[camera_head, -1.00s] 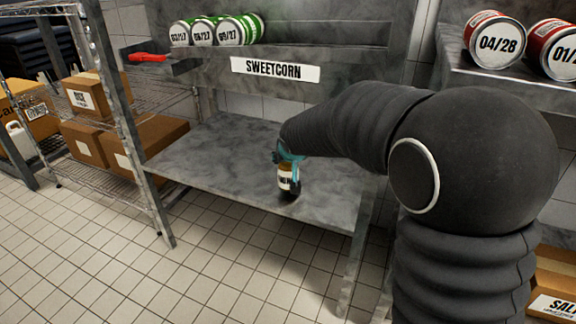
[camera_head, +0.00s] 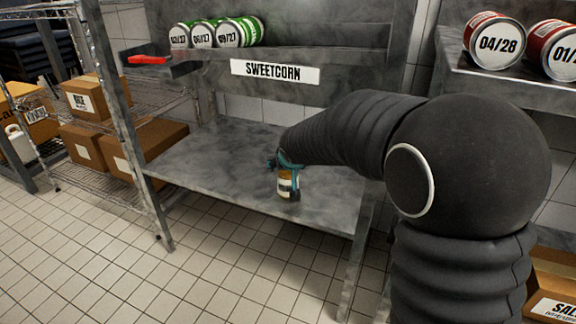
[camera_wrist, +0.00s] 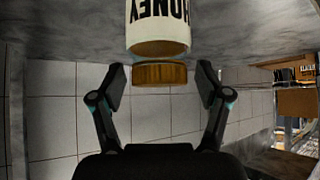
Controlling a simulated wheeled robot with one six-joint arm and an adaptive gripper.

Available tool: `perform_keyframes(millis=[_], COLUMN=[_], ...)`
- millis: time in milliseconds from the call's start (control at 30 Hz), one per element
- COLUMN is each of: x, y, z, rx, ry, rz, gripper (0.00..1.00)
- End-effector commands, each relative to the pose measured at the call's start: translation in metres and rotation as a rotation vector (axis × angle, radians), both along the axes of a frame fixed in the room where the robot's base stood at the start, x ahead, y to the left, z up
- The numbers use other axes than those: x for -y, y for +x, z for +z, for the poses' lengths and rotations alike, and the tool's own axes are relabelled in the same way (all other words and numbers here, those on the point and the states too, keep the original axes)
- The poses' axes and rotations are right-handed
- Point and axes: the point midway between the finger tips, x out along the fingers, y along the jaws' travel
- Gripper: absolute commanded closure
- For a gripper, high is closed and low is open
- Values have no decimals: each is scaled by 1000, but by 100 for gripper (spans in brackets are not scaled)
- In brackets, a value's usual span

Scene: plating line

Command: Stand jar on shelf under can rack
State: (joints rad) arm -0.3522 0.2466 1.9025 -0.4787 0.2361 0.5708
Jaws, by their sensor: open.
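The jar (camera_head: 285,184) stands upright on the grey shelf (camera_head: 225,165) under the can rack (camera_head: 300,35), near the shelf's front edge. In the wrist view, which looks upside down, the jar (camera_wrist: 158,35) has a white label reading HONEY and an amber band towards my gripper. My gripper (camera_wrist: 160,85) is open, with its two fingers apart on either side of the jar's near end and visible gaps between. In the head view my gripper (camera_head: 285,163) is at the jar's top, partly hidden by my arm.
Green cans (camera_head: 229,33) lie in the rack above a SWEETCORN sign (camera_head: 275,70). A red item (camera_head: 147,60) sits at the rack's left. Cardboard boxes (camera_head: 150,141) fill the wire rack at left. Red cans (camera_head: 494,41) lie at upper right. The shelf's left part is clear.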

Motion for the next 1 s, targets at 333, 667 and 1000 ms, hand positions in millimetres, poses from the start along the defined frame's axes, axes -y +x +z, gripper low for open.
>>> perform_keyframes(millis=[333, 667, 1000], x=[6, 15, 17], y=[-32, -72, -84], z=[37, 76, 86], rx=[4, 2, 0], ry=[1, 0, 0], rz=[1, 0, 0], gripper=[24, 24, 24])
